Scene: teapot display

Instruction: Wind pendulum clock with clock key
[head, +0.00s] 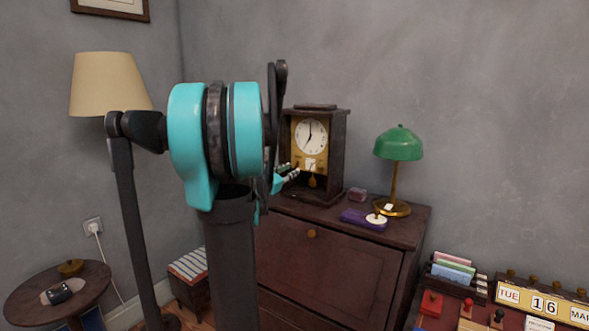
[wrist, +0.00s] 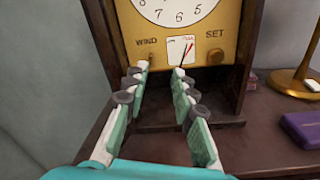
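The dark wooden pendulum clock (head: 334,145) stands on the cabinet, its white dial (head: 310,136) above a brass panel. The pendulum bob (head: 312,182) hangs below in the head view.
On the cabinet top (head: 408,233), right of the clock, are a green lamp (head: 398,145), a purple case (head: 362,219) and a small pinkish box (head: 357,194). A desk calendar (head: 540,303) stands at lower right. The grey wall is close behind the clock.

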